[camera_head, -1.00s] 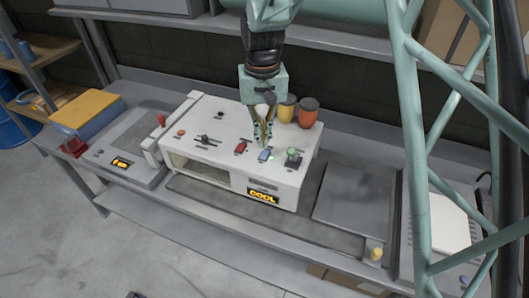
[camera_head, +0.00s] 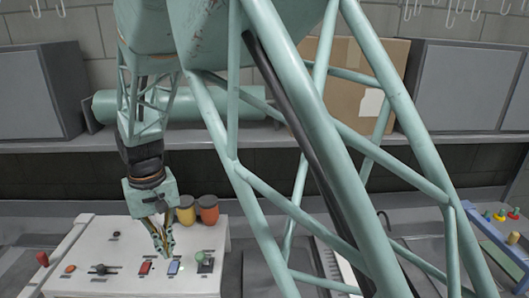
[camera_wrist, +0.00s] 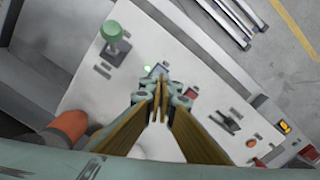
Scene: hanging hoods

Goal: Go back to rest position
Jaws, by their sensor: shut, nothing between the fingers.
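My gripper (camera_head: 163,246) points down over the white control box (camera_head: 203,237). Its fingers are shut and empty; the tips (camera_wrist: 161,82) show in the wrist view. They are close to a blue switch (camera_head: 173,268), which they partly cover in the wrist view (camera_wrist: 158,71). I cannot tell whether they touch it. A red switch (camera_head: 145,268) is to the left of it, and a green knob (camera_head: 205,261) to the right. A small green light (camera_wrist: 147,69) glows beside the blue switch.
A yellow canister (camera_head: 186,214) and an orange one (camera_head: 208,211) stand close behind my gripper. A shelf (camera_head: 60,145) runs along the back, with grey cabinets (camera_head: 470,85) and a cardboard box (camera_head: 345,85). A blue frame with coloured knobs (camera_head: 490,235) is at right.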

